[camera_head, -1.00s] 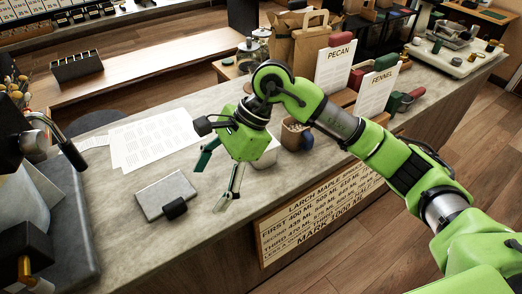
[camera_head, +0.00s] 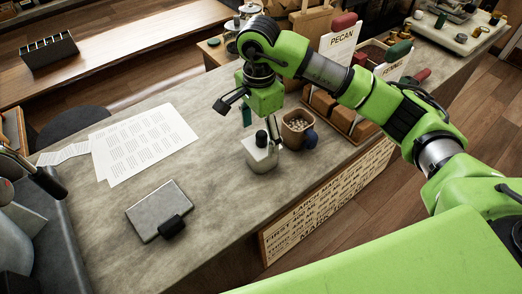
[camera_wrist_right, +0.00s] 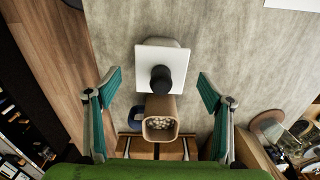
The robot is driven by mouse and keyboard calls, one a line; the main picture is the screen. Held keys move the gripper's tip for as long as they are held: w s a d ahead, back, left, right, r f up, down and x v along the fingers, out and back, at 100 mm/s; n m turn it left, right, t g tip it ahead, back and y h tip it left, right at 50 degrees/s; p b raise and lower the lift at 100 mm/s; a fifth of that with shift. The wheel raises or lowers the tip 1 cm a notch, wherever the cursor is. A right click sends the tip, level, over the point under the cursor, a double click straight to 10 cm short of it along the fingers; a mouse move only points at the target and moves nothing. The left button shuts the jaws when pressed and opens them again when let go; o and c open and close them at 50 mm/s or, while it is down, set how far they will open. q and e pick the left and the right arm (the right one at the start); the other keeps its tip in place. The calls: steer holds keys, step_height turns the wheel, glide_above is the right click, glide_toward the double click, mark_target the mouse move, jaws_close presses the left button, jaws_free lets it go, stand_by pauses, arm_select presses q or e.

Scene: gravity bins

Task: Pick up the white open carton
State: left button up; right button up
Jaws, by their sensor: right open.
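The white carton (camera_head: 261,155) stands upright on the grey counter, just in front of a brown container. A dark round knob-like piece shows at its top. In the right wrist view the white carton (camera_wrist_right: 143,62) shows as a pale square with the dark piece over its near part; I cannot see an opening. My right gripper (camera_head: 262,128) is open and empty above the carton, pointing down. In the wrist view its teal fingers (camera_wrist_right: 160,80) are spread on either side of the carton, with gaps on both sides. My left gripper is not in view.
The brown container (camera_head: 298,128) with pale contents and a blue part stands close behind the carton. A wooden rack (camera_head: 340,118) with labelled cards is to the right. Paper sheets (camera_head: 145,140) and a grey flat box (camera_head: 158,208) lie left; the counter between is clear.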

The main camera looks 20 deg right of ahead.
mark_target(259, 147)
step_height(259, 147, down, 3)
steer(key=shift+r, duration=0.1)
step_height(259, 147, down, 3)
steer(key=p, duration=0.2)
steer(key=shift+r+p, duration=0.1)
steer(key=shift+p, duration=0.25)
step_height(259, 147, down, 2)
steer(key=shift+f+p, duration=0.2)
steer(key=shift+p, duration=0.25)
steer(key=shift+f, duration=0.4)
steer(key=shift+w+f, duration=0.1)
steer(key=shift+c, duration=0.5)
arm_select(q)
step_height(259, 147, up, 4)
arm_select(e)
steer(key=c, duration=1.1)
